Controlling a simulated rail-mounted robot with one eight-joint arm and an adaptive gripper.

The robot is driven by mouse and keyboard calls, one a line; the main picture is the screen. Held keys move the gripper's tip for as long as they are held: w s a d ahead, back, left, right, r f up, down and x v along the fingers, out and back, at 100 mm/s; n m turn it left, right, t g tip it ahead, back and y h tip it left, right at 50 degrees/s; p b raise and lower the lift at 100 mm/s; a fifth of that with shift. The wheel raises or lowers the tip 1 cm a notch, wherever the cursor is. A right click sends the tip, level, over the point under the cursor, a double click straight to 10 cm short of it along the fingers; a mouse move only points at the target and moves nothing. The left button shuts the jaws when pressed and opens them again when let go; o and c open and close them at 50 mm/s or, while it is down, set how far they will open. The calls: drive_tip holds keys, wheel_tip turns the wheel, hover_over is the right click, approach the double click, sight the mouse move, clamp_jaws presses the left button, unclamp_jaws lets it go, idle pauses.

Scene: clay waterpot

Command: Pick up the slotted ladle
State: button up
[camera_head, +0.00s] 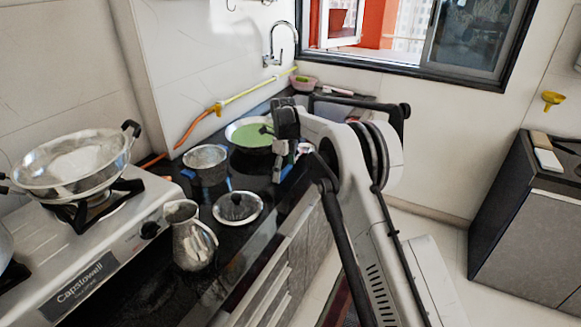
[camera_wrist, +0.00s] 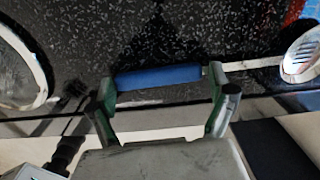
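The slotted ladle (camera_wrist: 299,58) shows in the wrist view, with its slotted metal head at the right edge.
The stove (camera_head: 105,262) holds a large metal pan (camera_head: 72,165). The counter's front edge runs below my gripper.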

drive_tip(key=shift+f, duration=0.1)
drive_tip(key=c, duration=0.4)
drive_tip(key=shift+c, duration=0.2)
drive_tip(key=shift+w+r, duration=0.1)
drive_tip(key=shift+r, duration=0.5)
wheel_tip(320, 180, up, 3)
drive_tip(key=shift+r, duration=0.1)
drive_tip(key=s+a+r, duration=0.5)
drive_tip(key=a+r, duration=0.1)
drive_tip(key=a, duration=0.4)
drive_tip(key=shift+s+a+r+p, duration=0.15)
drive_tip(key=shift+s+r+p, duration=0.15)
drive_tip(key=shift+s+p, duration=0.1)
